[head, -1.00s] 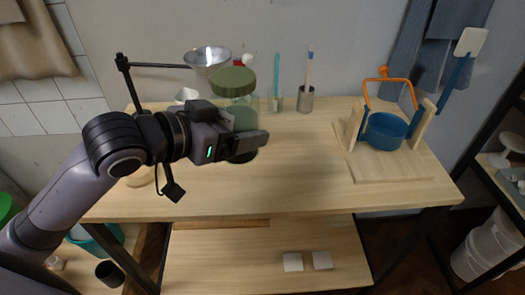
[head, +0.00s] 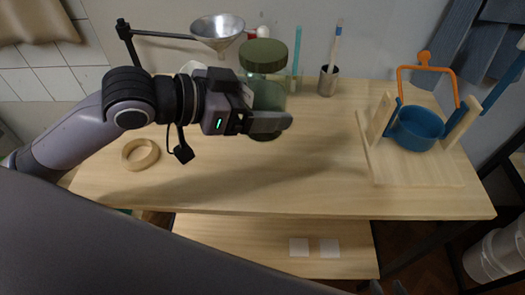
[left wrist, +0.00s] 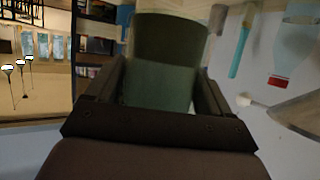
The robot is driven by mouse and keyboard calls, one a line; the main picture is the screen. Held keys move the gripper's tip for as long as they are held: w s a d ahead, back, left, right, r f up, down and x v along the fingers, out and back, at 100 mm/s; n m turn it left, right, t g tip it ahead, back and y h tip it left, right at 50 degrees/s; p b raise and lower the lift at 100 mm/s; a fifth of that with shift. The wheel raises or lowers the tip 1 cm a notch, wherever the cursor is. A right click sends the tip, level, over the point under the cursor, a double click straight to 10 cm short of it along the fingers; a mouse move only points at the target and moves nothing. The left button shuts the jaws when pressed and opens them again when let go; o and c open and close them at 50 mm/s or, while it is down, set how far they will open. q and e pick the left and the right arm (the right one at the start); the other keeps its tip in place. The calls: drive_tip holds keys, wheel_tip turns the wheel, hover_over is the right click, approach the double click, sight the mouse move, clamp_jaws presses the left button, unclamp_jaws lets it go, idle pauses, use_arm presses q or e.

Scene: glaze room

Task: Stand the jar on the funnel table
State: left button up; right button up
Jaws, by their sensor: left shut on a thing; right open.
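The jar (head: 264,62) is greenish glass with an olive-green lid. My left gripper (head: 272,123) is shut on its side, over the back part of the wooden table (head: 330,185). A finger hides part of the jar, and I cannot tell whether its base touches the tabletop. In the left wrist view the jar (left wrist: 165,80) fills the space between the fingers. A metal funnel (head: 218,32) hangs on a black stand behind my left arm. My right gripper (head: 388,288) barely shows at the bottom edge, its dark tips apart.
A wooden frame (head: 410,168) with a blue bowl (head: 417,129) and orange handle stands at the right. A wooden ring (head: 140,154) lies at left. The table's front middle is clear.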

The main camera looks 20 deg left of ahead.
use_arm(q)
wheel_tip(320, 180, down, 12)
drive_tip(key=shift+r+b, duration=0.2)
drive_tip(key=shift+b, duration=0.4)
drive_tip(key=shift+f, duration=0.1)
drive_tip(key=o, duration=1.5)
drive_tip(key=shift+f, duration=0.2)
drive_tip(key=shift+r, duration=0.2)
drive_tip(key=v, duration=0.9)
drive_tip(key=shift+f, duration=0.15)
drive_tip(key=shift+p+v, duration=0.5)
drive_tip(key=shift+v, duration=1)
